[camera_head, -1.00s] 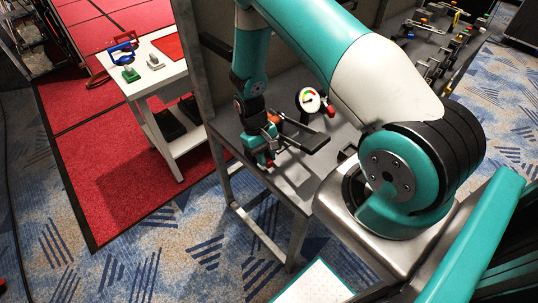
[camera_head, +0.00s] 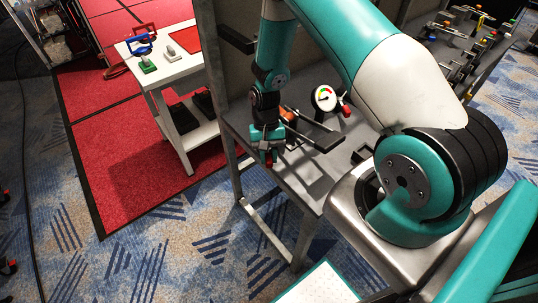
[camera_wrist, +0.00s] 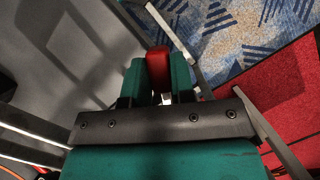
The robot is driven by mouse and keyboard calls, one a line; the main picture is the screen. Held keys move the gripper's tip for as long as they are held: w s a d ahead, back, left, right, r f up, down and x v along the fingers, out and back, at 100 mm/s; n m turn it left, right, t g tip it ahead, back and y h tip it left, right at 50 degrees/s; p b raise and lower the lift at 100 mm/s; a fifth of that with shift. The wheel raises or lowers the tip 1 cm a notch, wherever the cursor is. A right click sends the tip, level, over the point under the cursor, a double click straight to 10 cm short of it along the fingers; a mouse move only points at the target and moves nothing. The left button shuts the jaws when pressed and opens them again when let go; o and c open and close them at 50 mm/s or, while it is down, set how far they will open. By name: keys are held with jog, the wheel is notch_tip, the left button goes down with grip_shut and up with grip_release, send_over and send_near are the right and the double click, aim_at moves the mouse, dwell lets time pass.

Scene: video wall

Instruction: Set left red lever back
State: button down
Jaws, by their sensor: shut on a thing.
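The left red lever shows its red grip (camera_head: 267,158) at the left front edge of the grey bench, low between my gripper's fingers. My gripper (camera_head: 265,152) points down there and is shut on this grip. In the wrist view the red grip (camera_wrist: 158,66) stands between the two green fingers of my gripper (camera_wrist: 158,84), which touch or nearly touch it on both sides. The lower part of the lever and its pivot are hidden by the fingers and wrist.
A second red-tipped lever (camera_head: 346,111) stands beside a round gauge (camera_head: 324,98) on the bench (camera_head: 309,188). A dark flat bar (camera_head: 322,138) lies close right of my gripper. A white table (camera_head: 170,75) with padlock-like items stands left. Patterned carpet lies open in front.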

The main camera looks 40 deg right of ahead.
jog(key=shift+w+r, duration=0.1)
jog(key=c, duration=1.2)
grip_release()
jog(key=shift+c, duration=0.2)
jog(key=b+v, duration=0.2)
jog(key=v, duration=1.5)
jog(key=shift+r, duration=0.15)
jog(key=s+a+r+n+t, duration=0.1)
jog(key=s+a+r+n, duration=0.25)
jog(key=a+r, duration=0.25)
jog(key=s+a+r+n+t, duration=0.1)
jog(key=s+a+r+n, duration=0.2)
jog(key=s+a+r, duration=0.3)
jog(key=s+a+r+n+t+y, duration=0.1)
jog(key=s+a+r+n, duration=0.2)
jog(key=s, duration=0.3)
jog(key=s+a+r+n+t+y, duration=0.1)
jog(key=s+a+r+n, duration=0.2)
jog(key=s, duration=0.4)
jog(key=shift+s+a, duration=0.35)
jog(key=shift+a, duration=0.15)
